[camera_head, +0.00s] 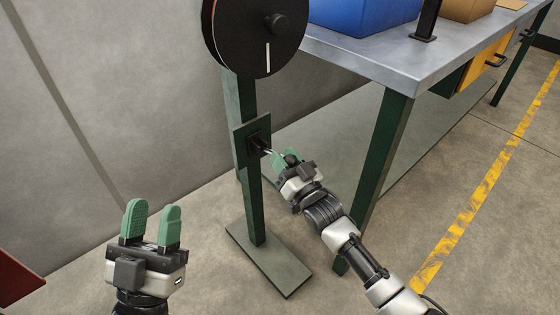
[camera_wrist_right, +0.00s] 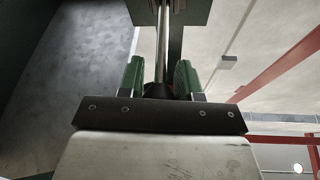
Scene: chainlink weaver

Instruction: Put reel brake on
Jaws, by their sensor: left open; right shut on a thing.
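The reel (camera_head: 237,42) is a large black disc with a white line and a dark hub knob, at the top of a green stand (camera_head: 256,210). A brake lever (camera_head: 266,150) sticks out of a black slotted plate on the stand's post below the reel. My right gripper (camera_head: 284,157) is shut on the lever near its black knob. In the right wrist view the lever's metal rod (camera_wrist_right: 162,45) runs between the green fingers, and the dark knob sits at their base. My left gripper (camera_head: 152,220) is open and empty at the lower left, fingers pointing up.
A metal workbench (camera_head: 390,62) with green legs stands to the right, bearing a blue bin (camera_head: 362,14) and a cardboard box (camera_head: 466,8). A yellow drawer (camera_head: 487,62) hangs under it. A red edge (camera_head: 14,278) shows at lower left. Floor between left gripper and stand is clear.

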